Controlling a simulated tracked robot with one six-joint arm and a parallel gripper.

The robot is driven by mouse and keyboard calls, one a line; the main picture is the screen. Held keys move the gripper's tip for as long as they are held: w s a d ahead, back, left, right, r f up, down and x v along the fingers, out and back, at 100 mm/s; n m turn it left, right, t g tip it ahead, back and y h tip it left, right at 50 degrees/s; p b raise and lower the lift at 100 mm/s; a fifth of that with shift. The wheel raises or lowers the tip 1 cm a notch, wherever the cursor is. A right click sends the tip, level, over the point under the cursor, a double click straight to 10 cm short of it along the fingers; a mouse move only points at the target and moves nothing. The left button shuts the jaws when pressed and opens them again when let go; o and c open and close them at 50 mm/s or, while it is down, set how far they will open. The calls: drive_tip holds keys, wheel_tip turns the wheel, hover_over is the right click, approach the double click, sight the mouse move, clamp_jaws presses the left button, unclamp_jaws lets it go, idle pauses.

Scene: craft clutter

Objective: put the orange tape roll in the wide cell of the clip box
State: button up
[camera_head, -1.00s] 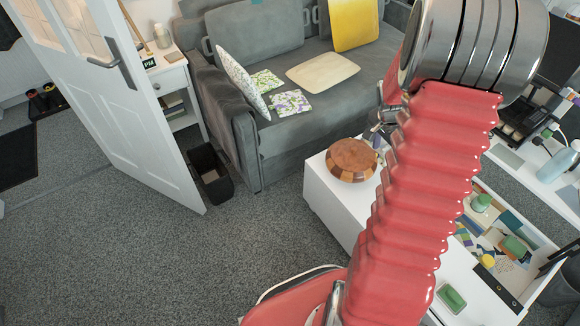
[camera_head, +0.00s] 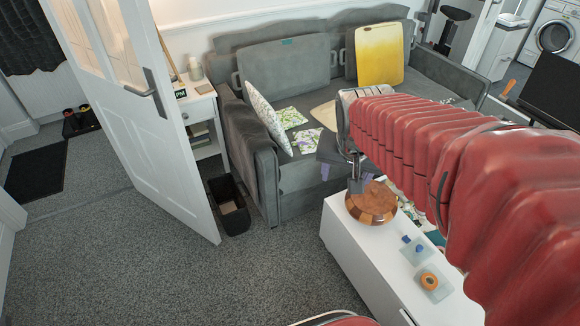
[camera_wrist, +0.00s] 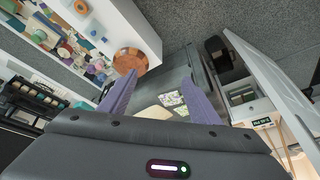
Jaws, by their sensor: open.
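The orange tape roll (camera_head: 429,281) lies on a pale, see-through square on the white cabinet top, near its right side in the head view. It also shows at the top edge of the wrist view (camera_wrist: 81,6). Small blue pieces (camera_head: 419,248) lie on another pale square beside it. I cannot tell whether these squares belong to the clip box, and no cell walls can be made out. My gripper (camera_wrist: 160,82) is open and empty, its purple fingers spread. In the head view it hangs near the wooden bowl and the sofa, well away from the roll.
A round wooden bowl (camera_head: 371,203) stands on the white cabinet (camera_head: 350,243); it also shows in the wrist view (camera_wrist: 131,62). An open drawer full of craft clutter (camera_wrist: 62,44) is at the upper left there. A grey sofa (camera_head: 285,190) stands behind the cabinet.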

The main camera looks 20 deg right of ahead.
drive_tip(key=s+a+r+n+t+y, duration=0.1)
drive_tip(key=s+a+r+n, duration=0.3)
drive_tip(key=s+a, duration=0.5)
drive_tip(key=a+n+y, duration=0.1)
drive_tip(key=a+n, duration=0.1)
drive_tip(key=a, duration=0.1)
drive_tip(key=shift+s+n+t, duration=0.15)
drive_tip(key=shift+n+t, duration=0.15)
drive_tip(key=shift+n, duration=0.1)
drive_tip(key=shift+c, duration=0.5)
